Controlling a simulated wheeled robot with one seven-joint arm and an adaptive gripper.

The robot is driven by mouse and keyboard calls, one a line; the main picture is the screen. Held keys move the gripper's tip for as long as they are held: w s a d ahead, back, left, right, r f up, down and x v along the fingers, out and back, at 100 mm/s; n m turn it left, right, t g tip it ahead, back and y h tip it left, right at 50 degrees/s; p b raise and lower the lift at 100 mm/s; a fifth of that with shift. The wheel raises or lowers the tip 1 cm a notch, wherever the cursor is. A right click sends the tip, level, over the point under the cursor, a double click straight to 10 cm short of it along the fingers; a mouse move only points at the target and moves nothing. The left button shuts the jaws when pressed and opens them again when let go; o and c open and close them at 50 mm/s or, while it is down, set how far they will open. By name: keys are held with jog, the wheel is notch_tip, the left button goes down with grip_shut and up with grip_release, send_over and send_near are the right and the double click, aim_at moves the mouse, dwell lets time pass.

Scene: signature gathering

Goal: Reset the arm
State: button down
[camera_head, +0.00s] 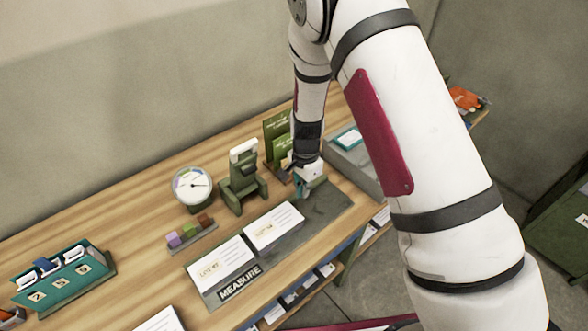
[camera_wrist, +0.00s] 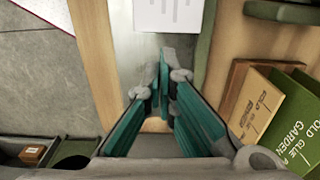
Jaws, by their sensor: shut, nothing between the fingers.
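My gripper (camera_head: 306,186) is low over the right end of the grey measure tray (camera_head: 328,205), close to its surface; I cannot tell whether it touches. In the wrist view my gripper (camera_wrist: 162,88) has its teal fingers together with nothing between them. My white arm reaches down from the top of the head view and hides part of the table's right side. Two white cards, marked lot, lie on the tray, the left card (camera_head: 220,262) and the right card (camera_head: 275,228). The edge of a white card (camera_wrist: 168,14) shows ahead of the fingers in the wrist view.
A green press-like device (camera_head: 241,180) and a round dial (camera_head: 192,187) stand behind the tray. Green folders (camera_head: 277,140) stand close behind my gripper, also in the wrist view (camera_wrist: 285,115). A teal rack (camera_head: 62,277) is at left. Bare wood (camera_head: 130,235) lies between.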

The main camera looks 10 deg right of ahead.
jog(key=s+d+r+n+t+y+b, duration=0.1)
jog(key=s+d+r+n, duration=0.1)
jog(key=r, duration=1)
jog(key=s+d+r+n+t+b, duration=0.1)
jog(key=d+r+n, duration=0.15)
jog(key=r, duration=1.05)
jog(key=s+d+r+n+t, duration=0.1)
jog(key=s+d+r+n, duration=0.2)
jog(key=s, duration=0.6)
jog(key=s+d+r+n+t+h+b, duration=0.1)
jog(key=s+d+r+n+t, duration=0.1)
jog(key=s+r, duration=0.6)
jog(key=shift+s+d+n+t, duration=0.3)
jog(key=shift+s+d+n, duration=0.3)
jog(key=shift+n, duration=0.25)
